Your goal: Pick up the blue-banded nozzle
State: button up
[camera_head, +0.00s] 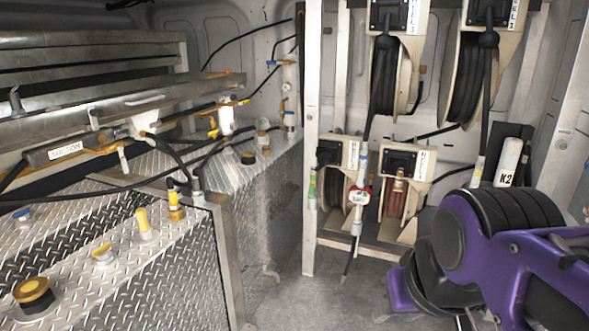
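A hose hangs from the upper left reel and ends in a white nozzle with a pale blue band (361,163). A red and white meter-like piece (358,196) sits below the band, and a thin dark hose or spout runs down from it. It hangs in front of the lower reels, apart from my arm. My purple and black arm fills the lower right. My gripper's fingers cannot be made out in this view.
Several hose reels hang on the back rack, including an upper right one (467,85) and a lower one with a reddish hose (394,199). A green-banded nozzle (312,187) hangs at the rack's left. A diamond-plate tank (105,245) lines the left. Grey floor (320,295) is clear between.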

aim_at(358, 199)
jog(key=i, duration=1.2)
